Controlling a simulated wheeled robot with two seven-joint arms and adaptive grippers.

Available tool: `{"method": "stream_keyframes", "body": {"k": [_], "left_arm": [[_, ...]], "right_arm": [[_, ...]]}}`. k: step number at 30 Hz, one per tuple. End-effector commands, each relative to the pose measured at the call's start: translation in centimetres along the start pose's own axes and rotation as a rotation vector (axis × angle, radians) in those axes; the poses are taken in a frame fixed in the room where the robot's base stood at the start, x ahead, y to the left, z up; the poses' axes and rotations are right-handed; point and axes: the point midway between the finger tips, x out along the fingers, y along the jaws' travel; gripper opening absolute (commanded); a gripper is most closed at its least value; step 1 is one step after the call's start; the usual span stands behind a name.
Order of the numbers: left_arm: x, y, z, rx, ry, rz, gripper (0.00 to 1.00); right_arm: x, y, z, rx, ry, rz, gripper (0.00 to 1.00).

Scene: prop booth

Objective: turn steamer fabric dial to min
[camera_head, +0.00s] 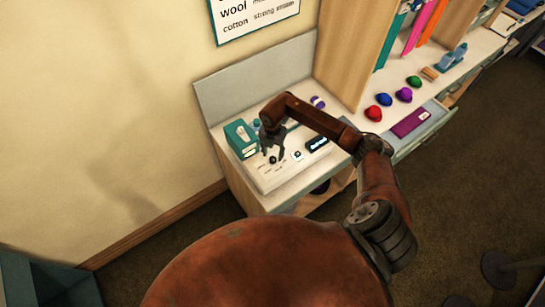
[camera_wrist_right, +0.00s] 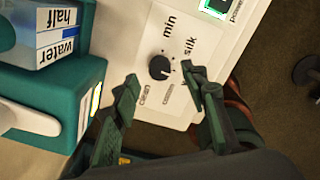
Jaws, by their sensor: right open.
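The fabric dial is a small black knob (camera_wrist_right: 160,67) with a white mark, on the steamer's pale panel (camera_head: 285,176). Printed labels ring it, with "min" and "silk" legible; the mark does not seem to point at "min", but its exact setting is hard to tell. In the head view the dial (camera_head: 272,160) shows just below my right gripper (camera_head: 271,150). In the wrist view the right gripper (camera_wrist_right: 160,79) is open, one finger on each side of the dial, apparently without touching it. My left gripper is not in view.
A teal water tank (camera_head: 241,138), labelled "water half", stands close left of the dial. A lit green display (camera_wrist_right: 216,6) is on the panel. A wall sign (camera_head: 254,16) hangs above. Red (camera_head: 373,113), blue (camera_head: 384,100) and other coloured items lie on the counter to the right.

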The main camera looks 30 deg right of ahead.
Motion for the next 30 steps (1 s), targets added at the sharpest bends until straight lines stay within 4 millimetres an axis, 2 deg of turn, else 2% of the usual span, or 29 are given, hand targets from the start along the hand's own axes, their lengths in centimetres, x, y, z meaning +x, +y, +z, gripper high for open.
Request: {"method": "stream_keyframes", "body": {"k": [3, 7, 18, 30], "left_arm": [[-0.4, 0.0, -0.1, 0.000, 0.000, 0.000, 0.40], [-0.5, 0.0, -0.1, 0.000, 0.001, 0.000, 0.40], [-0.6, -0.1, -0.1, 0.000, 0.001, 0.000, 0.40], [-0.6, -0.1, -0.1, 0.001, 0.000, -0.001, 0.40]], "right_arm": [[1.7, 0.0, -0.1, 0.000, 0.003, -0.001, 0.41], [2.9, 0.0, -0.1, -0.001, 0.002, 0.000, 0.41], [3.5, 0.0, -0.1, -0.002, 0.001, 0.002, 0.40], [3.5, 0.0, -0.1, -0.002, 0.001, 0.002, 0.12]]}}
